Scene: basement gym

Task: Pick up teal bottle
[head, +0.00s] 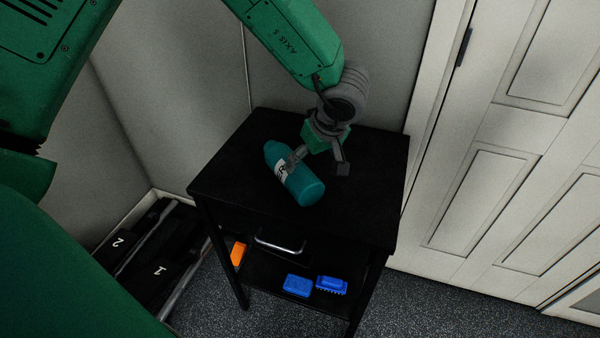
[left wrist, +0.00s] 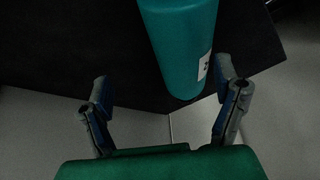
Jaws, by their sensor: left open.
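The teal bottle (head: 305,188) lies on its side on top of a small black table (head: 365,205), with a white label on its side. It also shows in the left wrist view (left wrist: 183,45), its near end reaching toward the space between the fingers. My left gripper (head: 318,163) is over the tabletop at the bottle, one finger overlapping the label in the head view and the other to the right. In the left wrist view my left gripper (left wrist: 168,95) is open, with nothing clamped. Whether a finger touches the bottle is unclear. My right gripper is not in view.
The table has a drawer with a metal handle (head: 279,244). A lower shelf holds blue brushes (head: 331,285) and an orange item (head: 238,253). A grey wall (head: 375,60) stands behind, a white door (head: 490,190) at right, and black numbered weights (head: 150,275) at left.

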